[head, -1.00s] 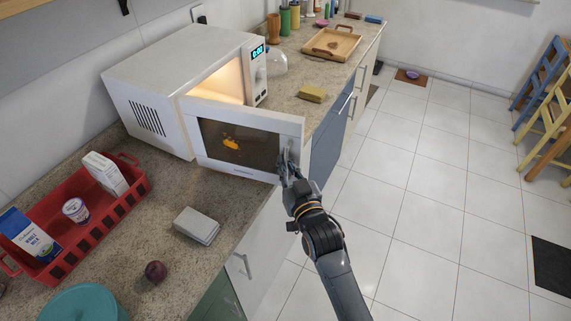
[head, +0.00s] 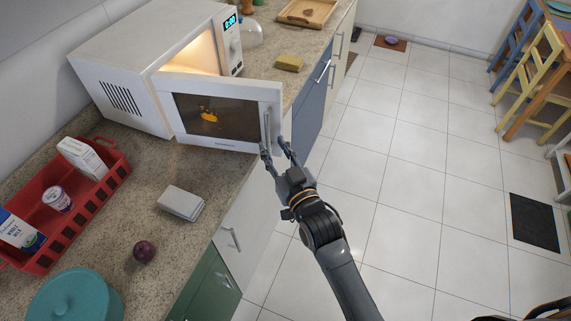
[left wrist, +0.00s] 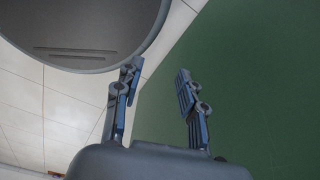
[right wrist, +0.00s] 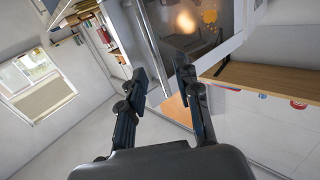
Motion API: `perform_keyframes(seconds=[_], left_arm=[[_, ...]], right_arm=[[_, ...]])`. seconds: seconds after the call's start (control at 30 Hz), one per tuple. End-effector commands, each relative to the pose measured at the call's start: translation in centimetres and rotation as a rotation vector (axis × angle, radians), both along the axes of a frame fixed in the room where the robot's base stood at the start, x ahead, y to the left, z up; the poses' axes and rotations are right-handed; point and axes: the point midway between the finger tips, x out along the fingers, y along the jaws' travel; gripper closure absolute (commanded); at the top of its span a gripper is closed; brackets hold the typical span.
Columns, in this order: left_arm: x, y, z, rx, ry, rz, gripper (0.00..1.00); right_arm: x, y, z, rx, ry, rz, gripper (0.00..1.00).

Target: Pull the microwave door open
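The white microwave (head: 135,60) stands on the counter with its lit inside partly showing. Its door (head: 166,118) with a dark window is ajar, swung out toward me. The upright handle (head: 267,128) is at the door's right edge; it also shows in the right wrist view (right wrist: 146,38). My right gripper (head: 275,149) is open, its fingertips close by the handle's lower end; I cannot tell whether they touch. In the right wrist view its fingers (right wrist: 163,74) are apart with nothing held. My left gripper (left wrist: 156,74) is open and empty, outside the head view.
On the counter are a red basket (head: 112,184) with cartons and a cup, a grey box (head: 181,202), a purple round item (head: 144,251) and a teal pot (head: 75,298). A yellow sponge (head: 289,62) lies beyond the door. The floor at right is largely clear.

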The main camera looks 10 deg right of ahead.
Motion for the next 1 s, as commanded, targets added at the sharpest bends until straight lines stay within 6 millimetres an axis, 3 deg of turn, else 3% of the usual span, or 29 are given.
perform_keyframes(seconds=[0.2, 0.4, 1.0], left_arm=[[0.1, -0.1, 0.0, -0.001, -0.001, 0.0, 0.6], [0.1, -0.1, 0.0, -0.001, -0.002, 0.0, 0.6], [0.1, -0.1, 0.0, -0.001, -0.002, 0.0, 0.6]], right_arm=[[-4.3, -1.5, -0.1, -0.002, 0.003, -0.001, 0.67], [-6.2, -2.2, -0.1, -0.001, 0.0, -0.002, 0.67], [-6.5, -2.3, -0.1, -0.002, 0.002, -0.002, 0.67]])
